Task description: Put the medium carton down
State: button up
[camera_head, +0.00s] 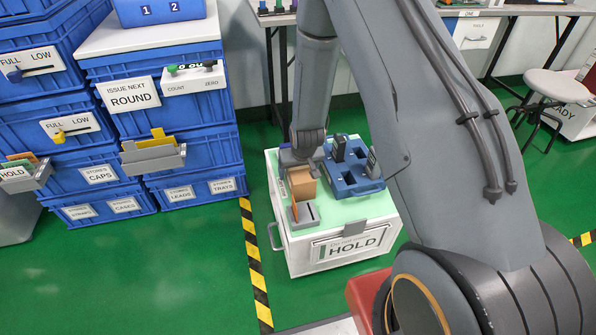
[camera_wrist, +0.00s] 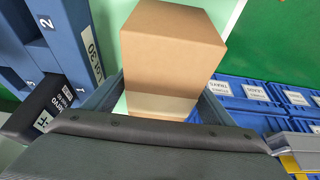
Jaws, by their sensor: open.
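The medium carton (camera_head: 301,183), a plain brown box, stands upright on the pale green top of the white HOLD cart (camera_head: 345,242). In the wrist view the carton (camera_wrist: 172,42) sits ahead of my gripper (camera_wrist: 160,100), its near end between the two fingers. My gripper (camera_head: 300,160) is open and low over the cart at the carton's far side. The arm and gripper body hide part of the carton's back, and I cannot tell whether a finger touches it.
A blue tray (camera_head: 355,180) with dark handheld testers lies close right of the carton. A small grey holder (camera_head: 303,215) with an orange card stands just in front. Stacked blue bins (camera_head: 165,120) rise on the left. Green floor is clear between bins and cart.

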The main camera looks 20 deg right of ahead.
jog(key=p+v, duration=0.3)
jog(key=v, duration=0.9)
jog(key=shift+w+r, duration=0.1)
jog(key=s+a+r+n+g, duration=0.1)
jog(key=s+a+r, duration=0.35)
jog(key=r, duration=0.35)
jog(key=s+a+r+n+g, duration=0.1)
jog(key=s+a+r, duration=0.2)
jog(key=s+r, duration=0.4)
jog(key=s+r+g, duration=0.1)
jog(key=s+r, duration=0.5)
jog(key=s, duration=0.3)
jog(key=s+a+r+n+g, duration=0.1)
jog(key=s+r, duration=0.5)
jog(key=s, duration=0.3)
jog(key=shift+s+a+r+g+y, duration=0.2)
jog(key=shift+s+a+g+y, duration=0.05)
jog(key=shift+s+g+y, duration=0.1)
